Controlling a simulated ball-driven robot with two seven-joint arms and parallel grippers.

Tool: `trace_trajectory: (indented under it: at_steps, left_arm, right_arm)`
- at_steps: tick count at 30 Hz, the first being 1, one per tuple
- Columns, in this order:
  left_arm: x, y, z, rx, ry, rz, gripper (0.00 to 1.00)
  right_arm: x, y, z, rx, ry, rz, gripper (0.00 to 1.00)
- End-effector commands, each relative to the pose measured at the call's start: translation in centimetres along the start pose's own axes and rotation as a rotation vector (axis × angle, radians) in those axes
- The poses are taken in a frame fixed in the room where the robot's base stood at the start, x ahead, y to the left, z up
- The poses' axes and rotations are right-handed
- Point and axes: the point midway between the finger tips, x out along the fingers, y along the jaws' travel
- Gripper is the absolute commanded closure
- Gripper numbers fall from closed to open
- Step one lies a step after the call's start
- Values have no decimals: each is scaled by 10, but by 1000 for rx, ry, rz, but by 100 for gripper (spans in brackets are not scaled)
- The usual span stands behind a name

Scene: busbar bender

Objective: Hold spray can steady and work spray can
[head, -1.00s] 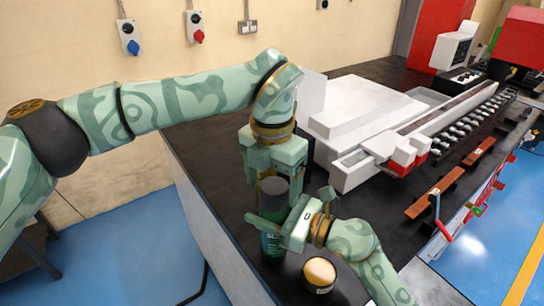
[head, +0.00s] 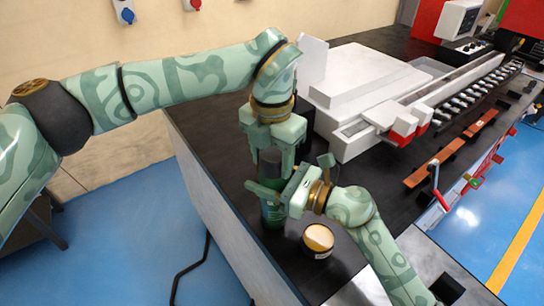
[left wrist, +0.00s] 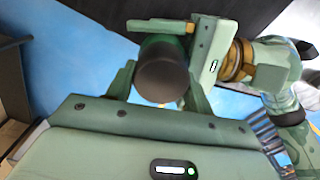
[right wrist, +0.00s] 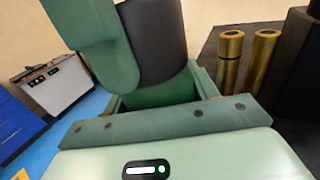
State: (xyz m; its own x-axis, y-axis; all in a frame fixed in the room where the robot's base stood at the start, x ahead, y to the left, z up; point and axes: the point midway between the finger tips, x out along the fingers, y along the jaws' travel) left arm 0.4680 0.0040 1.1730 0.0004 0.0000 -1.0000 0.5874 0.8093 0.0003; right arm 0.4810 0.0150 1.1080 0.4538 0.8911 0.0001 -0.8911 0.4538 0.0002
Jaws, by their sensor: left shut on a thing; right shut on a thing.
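The spray can (head: 272,212) stands upright near the bench's front left edge. It has a green body and a dark cap, which also shows in the left wrist view (left wrist: 162,75) and the right wrist view (right wrist: 153,40). My left gripper (head: 271,158) comes down from above with its fingers on both sides of the can's top and is shut on it. My right gripper (head: 268,193) comes in from the right, lower down, and is shut on the can's body. The fingers and palms hide parts of the can.
A white machine (head: 370,85) stands behind on the dark bench (head: 205,125). Copper bars (head: 436,165) lie to the right. Two brass-coloured cylinders (right wrist: 230,62) show in the right wrist view.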

Motion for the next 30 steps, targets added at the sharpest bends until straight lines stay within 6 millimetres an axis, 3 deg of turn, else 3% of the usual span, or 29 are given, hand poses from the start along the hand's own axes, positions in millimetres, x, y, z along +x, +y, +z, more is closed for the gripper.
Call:
trace_trajectory:
  at_steps: [14, 30]
  left_arm:
    - [-1, 0, 0, 0, 0, 0, 75]
    - [-19, 0, 0, 0, 0, 0, 75]
  right_arm:
    - [0, 0, -1, 1, 2, 0, 83]
    - [0, 0, -1, 1, 2, 0, 83]
